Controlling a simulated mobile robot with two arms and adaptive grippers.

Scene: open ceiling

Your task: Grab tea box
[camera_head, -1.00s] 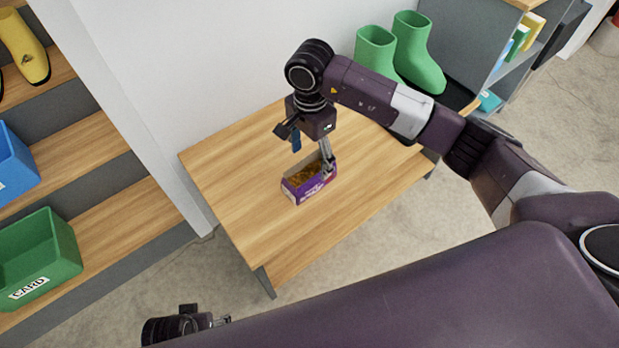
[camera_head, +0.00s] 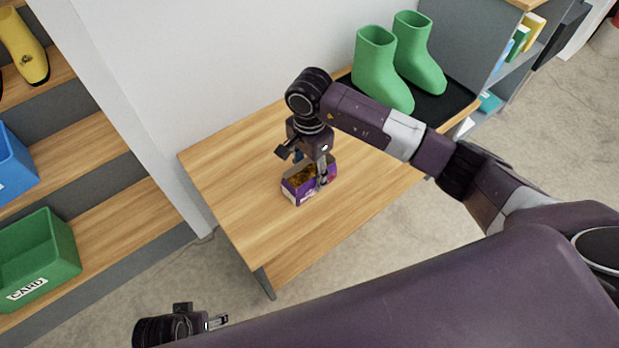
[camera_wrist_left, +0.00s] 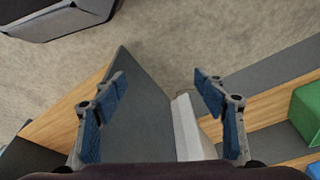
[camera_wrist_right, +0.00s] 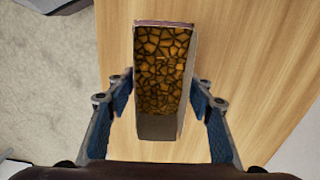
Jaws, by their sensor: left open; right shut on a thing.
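The tea box (camera_head: 303,196) is a small, open-topped purple box with brown-gold contents, standing on the wooden table. My right gripper (camera_head: 314,173) reaches down over it from above, with the fingers on either side of the box. In the right wrist view the box (camera_wrist_right: 160,72) lies between the blue-padded fingers, and the gripper is shut on it. The gripper partly hides the box in the head view. My left gripper (camera_head: 216,322) is low at the bottom left of the head view, away from the table. In the left wrist view it is open and empty (camera_wrist_left: 160,86).
The wooden table (camera_head: 230,180) is bare around the box. Green boots (camera_head: 380,72) stand on a dark mat behind it, near a grey shelf with books. A white wall is behind the table. Shelves at left hold a green bin (camera_head: 40,250) and a blue bin (camera_head: 12,160).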

